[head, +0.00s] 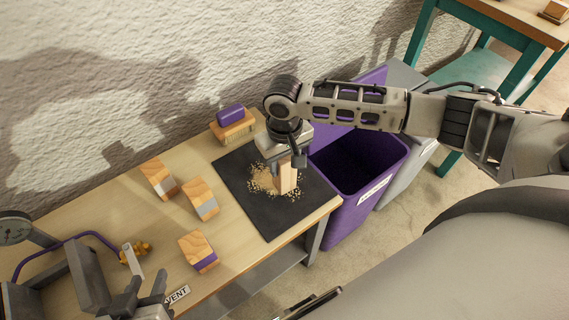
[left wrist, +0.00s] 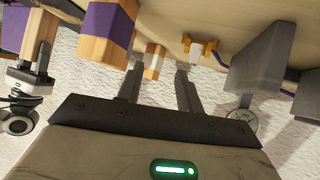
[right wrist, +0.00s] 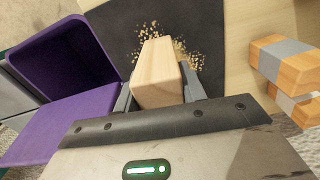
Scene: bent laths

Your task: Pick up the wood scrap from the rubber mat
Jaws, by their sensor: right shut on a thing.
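The wood scrap (head: 287,179) is a pale block standing upright over the dark rubber mat (head: 265,222), amid sawdust. My right gripper (head: 286,160) comes from above and is shut on its upper part. In the right wrist view the scrap (right wrist: 158,75) sits between the two fingers (right wrist: 157,92), and sawdust shows on the mat (right wrist: 125,22) beyond it. I cannot tell whether its lower end touches the mat. My left gripper (head: 136,302) is at the bench's near left, away from the mat. Its fingers (left wrist: 157,85) are apart with nothing between them.
A purple bin (head: 338,215) stands open right of the bench.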

